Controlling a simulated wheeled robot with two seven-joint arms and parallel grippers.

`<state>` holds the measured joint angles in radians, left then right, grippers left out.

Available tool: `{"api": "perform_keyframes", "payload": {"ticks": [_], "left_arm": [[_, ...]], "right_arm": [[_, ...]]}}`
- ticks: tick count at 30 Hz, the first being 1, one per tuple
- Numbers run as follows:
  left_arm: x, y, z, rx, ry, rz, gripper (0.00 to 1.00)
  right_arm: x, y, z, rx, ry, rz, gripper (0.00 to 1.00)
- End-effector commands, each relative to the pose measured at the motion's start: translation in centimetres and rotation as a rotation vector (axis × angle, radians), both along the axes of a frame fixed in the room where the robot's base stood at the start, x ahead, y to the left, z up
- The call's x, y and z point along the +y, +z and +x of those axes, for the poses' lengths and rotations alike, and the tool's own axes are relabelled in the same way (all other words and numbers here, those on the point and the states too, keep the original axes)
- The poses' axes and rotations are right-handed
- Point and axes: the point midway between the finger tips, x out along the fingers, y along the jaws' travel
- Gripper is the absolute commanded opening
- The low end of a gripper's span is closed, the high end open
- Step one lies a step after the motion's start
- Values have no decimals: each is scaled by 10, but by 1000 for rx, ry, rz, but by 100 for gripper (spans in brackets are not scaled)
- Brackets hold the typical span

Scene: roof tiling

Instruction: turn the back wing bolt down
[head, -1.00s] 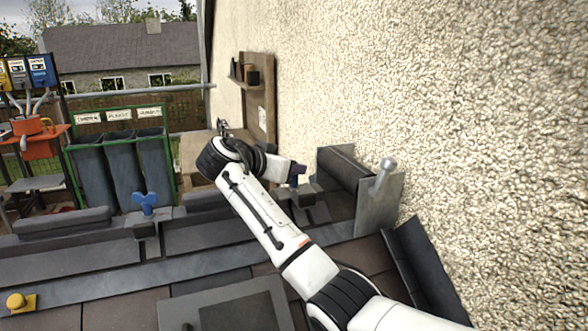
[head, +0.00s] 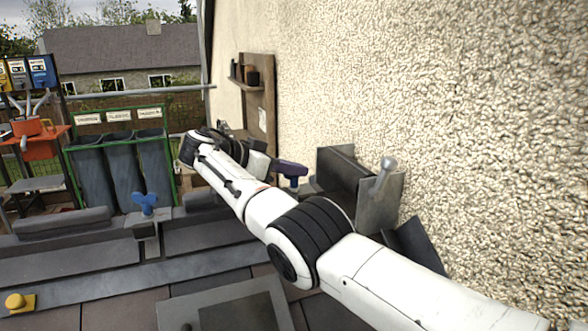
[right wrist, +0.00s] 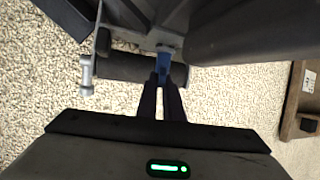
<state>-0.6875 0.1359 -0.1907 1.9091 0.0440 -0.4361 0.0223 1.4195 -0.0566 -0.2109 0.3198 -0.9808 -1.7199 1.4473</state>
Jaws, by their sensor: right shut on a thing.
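My right gripper (head: 294,169) is shut on a blue wing bolt (head: 293,183) at the ridge end near the rough wall. In the right wrist view the dark fingers (right wrist: 162,90) close around this blue wing bolt (right wrist: 163,64), and its lower part meets a grey metal part. The fingers hide most of the bolt's wings. A second blue wing bolt (head: 145,203) stands upright on a grey clamp further left along the ridge, with nothing touching it. I cannot tell how far down the held bolt sits. My left gripper is not in view.
A grey metal plate with a light round-headed pin (head: 383,176) stands right of the held bolt, close to the wall (head: 430,110). Dark ridge tiles (head: 64,222) lie along the left. A yellow knob (head: 16,301) and a roof window (head: 235,308) are in front.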

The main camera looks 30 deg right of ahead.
Motion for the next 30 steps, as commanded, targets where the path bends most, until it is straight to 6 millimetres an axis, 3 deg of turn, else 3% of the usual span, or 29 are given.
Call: {"api": "perform_keyframes", "payload": {"ticks": [1, 17, 21, 30], "left_arm": [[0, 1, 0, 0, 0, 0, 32], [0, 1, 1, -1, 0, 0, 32], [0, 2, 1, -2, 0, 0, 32], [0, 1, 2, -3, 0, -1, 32]], "right_arm": [[-2, 13, 3, -21, 3, -19, 0], [-2, 15, 2, -25, -7, -21, 0], [-1, 13, 1, -22, -8, -18, 26], [0, 9, 0, -14, -10, -13, 26]]}}
